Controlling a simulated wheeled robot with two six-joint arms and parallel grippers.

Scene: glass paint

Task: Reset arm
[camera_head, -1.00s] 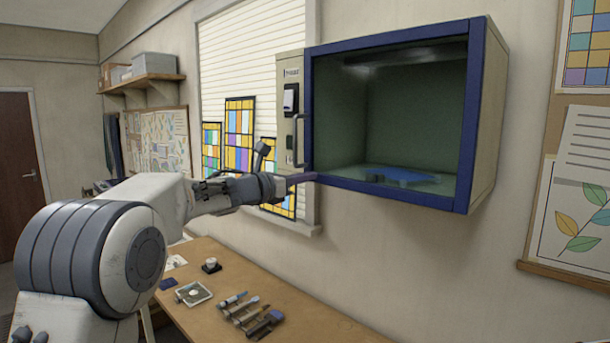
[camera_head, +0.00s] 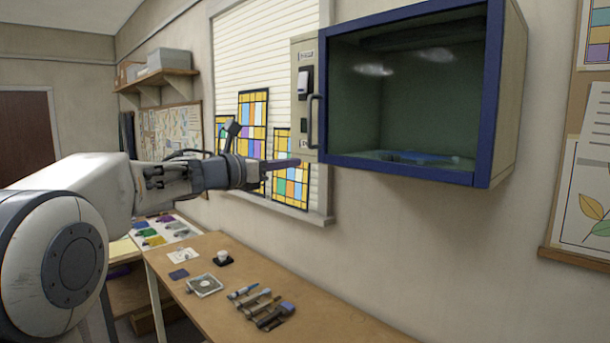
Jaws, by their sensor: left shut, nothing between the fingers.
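My left arm comes in from the left, and its gripper (camera_head: 284,163) is shut and empty. It points right, in front of the window, just left of the lower corner of the wall cabinet (camera_head: 490,100). The fingertips appear apart from the cabinet's blue frame and its handle. A blue piece (camera_head: 415,158) lies on the cabinet floor behind the glass front, partly hidden by the lower frame. My right gripper is not in view.
Colour samples (camera_head: 160,232) lie on a surface further left. Stained-glass panels (camera_head: 252,120) stand at the window. A pinboard (camera_head: 560,200) hangs at right.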

